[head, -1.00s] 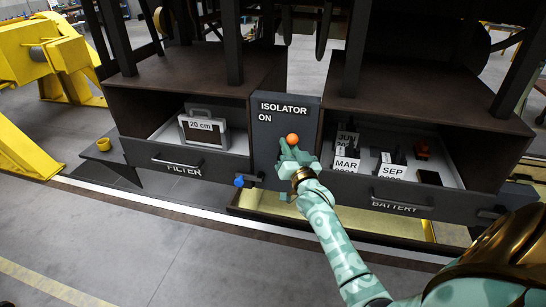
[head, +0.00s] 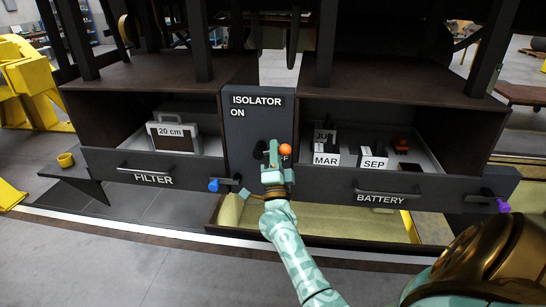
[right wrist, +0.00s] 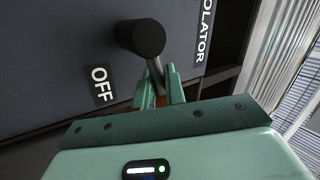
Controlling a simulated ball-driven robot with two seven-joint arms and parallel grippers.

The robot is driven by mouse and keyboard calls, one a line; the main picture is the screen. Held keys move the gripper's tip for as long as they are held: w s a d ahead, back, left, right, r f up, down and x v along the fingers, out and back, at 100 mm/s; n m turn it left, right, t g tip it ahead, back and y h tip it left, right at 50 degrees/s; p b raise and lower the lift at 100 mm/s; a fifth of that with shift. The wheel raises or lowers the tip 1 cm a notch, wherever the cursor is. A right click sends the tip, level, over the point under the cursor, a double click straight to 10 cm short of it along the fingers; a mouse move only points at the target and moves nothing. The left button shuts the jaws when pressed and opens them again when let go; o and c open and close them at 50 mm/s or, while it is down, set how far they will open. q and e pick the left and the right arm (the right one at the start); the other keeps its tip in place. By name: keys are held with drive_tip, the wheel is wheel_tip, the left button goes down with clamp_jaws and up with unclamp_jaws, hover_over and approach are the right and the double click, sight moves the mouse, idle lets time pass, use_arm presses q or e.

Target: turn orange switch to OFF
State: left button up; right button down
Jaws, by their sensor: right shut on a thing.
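The isolator switch is on a dark upright panel (head: 238,152) in the middle of the head view. Its orange knob (head: 285,150) shows at my right gripper (head: 275,165). In the right wrist view, the black pivot (right wrist: 140,38) carries a thin grey lever (right wrist: 158,78) that runs between my right fingers (right wrist: 160,88). These are shut on the switch, and a sliver of orange shows between them. The lever points roughly to the panel's right. The ON label (head: 237,112) is above; the OFF label (right wrist: 100,84) shows in the wrist view. My left gripper is out of view.
The FILTER drawer (head: 120,165) on the left holds a grey case (head: 172,133). The BATTERY drawer (head: 430,190) on the right holds labelled blocks. A blue-knobbed handle (head: 214,185) is left of the panel's foot.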

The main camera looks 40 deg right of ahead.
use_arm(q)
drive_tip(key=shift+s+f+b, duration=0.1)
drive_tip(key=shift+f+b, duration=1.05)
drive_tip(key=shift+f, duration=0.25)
use_arm(e)
drive_tip(key=shift+f+m+g+h, duration=0.3)
drive_tip(key=shift+m+g+h, duration=0.5)
drive_tip(key=shift+m, duration=0.6)
drive_tip(key=shift+f+m+g+h, duration=0.25)
drive_tip(key=shift+m+g+h, duration=0.5)
drive_tip(key=shift+m, duration=0.65)
drive_tip(key=shift+m+h, duration=0.25)
drive_tip(key=shift+m, duration=0.05)
drive_tip(key=c, duration=1.5)
unclamp_jaws()
drive_tip(key=shift+c, duration=0.2)
drive_tip(key=shift+w+f, duration=0.1)
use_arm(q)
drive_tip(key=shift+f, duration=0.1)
